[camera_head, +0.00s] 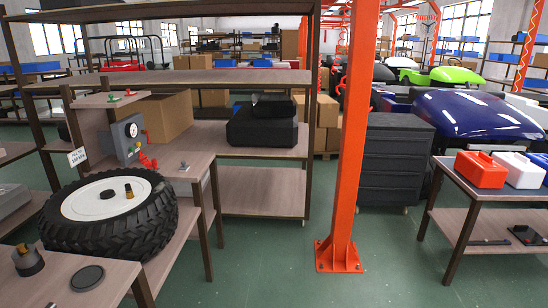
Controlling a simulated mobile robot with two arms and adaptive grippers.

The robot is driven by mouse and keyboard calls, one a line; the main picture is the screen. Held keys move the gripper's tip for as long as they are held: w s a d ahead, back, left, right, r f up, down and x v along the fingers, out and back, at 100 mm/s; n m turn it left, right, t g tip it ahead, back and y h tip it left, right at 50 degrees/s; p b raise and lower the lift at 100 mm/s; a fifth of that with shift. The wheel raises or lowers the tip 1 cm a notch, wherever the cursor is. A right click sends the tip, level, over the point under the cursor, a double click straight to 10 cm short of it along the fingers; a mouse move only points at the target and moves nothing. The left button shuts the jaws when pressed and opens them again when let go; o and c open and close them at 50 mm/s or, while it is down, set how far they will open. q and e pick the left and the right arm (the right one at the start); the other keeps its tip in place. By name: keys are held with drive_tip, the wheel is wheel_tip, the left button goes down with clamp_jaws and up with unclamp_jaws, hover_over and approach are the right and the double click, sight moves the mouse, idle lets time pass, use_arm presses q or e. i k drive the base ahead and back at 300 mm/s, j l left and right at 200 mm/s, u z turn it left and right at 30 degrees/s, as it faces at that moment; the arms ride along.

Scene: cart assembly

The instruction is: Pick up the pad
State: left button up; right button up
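Two things could be the pad, and I cannot tell which is meant. A flat dark rectangular device (526,235), like a tablet, lies on the lower shelf of the right-hand table. A flat dark round disc (87,278) lies on the near left table, in front of the big wheel. Nothing holds either of them. Neither of my grippers shows in the head view.
A black tyre with a white rim (75,205) lies on the left bench beside a gauge box (128,136). An orange post (350,140) stands mid-view. Red (480,170) and white (518,170) boxes stand on the right table (470,195). Green floor between is clear.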

sight(184, 169)
drive_tip(key=i+l+u, duration=0.1)
drive_tip(key=i, duration=2)
drive_tip(key=i+u, duration=0.8)
drive_tip(key=i+l+u, duration=0.2)
drive_tip(key=u, duration=0.15)
